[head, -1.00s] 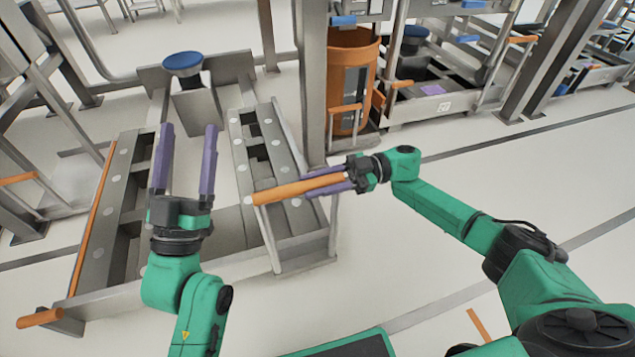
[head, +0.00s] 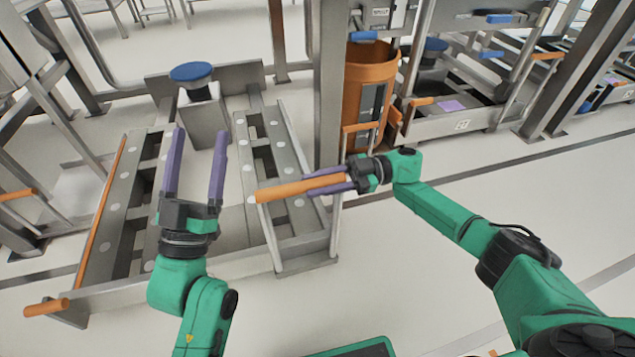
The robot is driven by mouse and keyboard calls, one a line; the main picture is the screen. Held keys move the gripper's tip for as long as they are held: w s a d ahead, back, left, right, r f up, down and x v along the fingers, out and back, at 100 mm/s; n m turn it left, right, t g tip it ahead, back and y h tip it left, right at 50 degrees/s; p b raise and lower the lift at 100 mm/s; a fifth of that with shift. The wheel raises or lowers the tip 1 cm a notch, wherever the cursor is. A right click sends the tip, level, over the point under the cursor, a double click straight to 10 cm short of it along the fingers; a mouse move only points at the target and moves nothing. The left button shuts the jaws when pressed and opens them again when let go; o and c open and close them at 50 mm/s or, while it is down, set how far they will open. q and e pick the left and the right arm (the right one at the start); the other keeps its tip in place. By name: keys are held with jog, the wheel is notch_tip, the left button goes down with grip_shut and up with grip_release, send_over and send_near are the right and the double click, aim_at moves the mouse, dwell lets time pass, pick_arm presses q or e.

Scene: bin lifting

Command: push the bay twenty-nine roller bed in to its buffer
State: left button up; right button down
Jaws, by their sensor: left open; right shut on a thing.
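The roller bed (head: 262,246) is a grey metal frame with two rails dotted with round discs. An orange handle (head: 290,190) sticks out at its right side, and another orange handle (head: 46,308) sits at its front left corner. The buffer (head: 191,72), a blue round pad on a grey post, stands at the bed's far end. My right gripper (head: 320,182) is shut on the right orange handle, its fingers around the handle's right part. My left gripper (head: 196,150) is open and empty above the bed, between the rails, with purple fingers pointing at the buffer.
An orange bin (head: 369,85) stands in a frame behind a grey post (head: 327,100) at the back. Another bay (head: 460,115) with a white label is at the right. Open pale floor (head: 500,220) lies to the right of the bed.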

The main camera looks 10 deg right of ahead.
jog(key=c, duration=0.6)
grip_release()
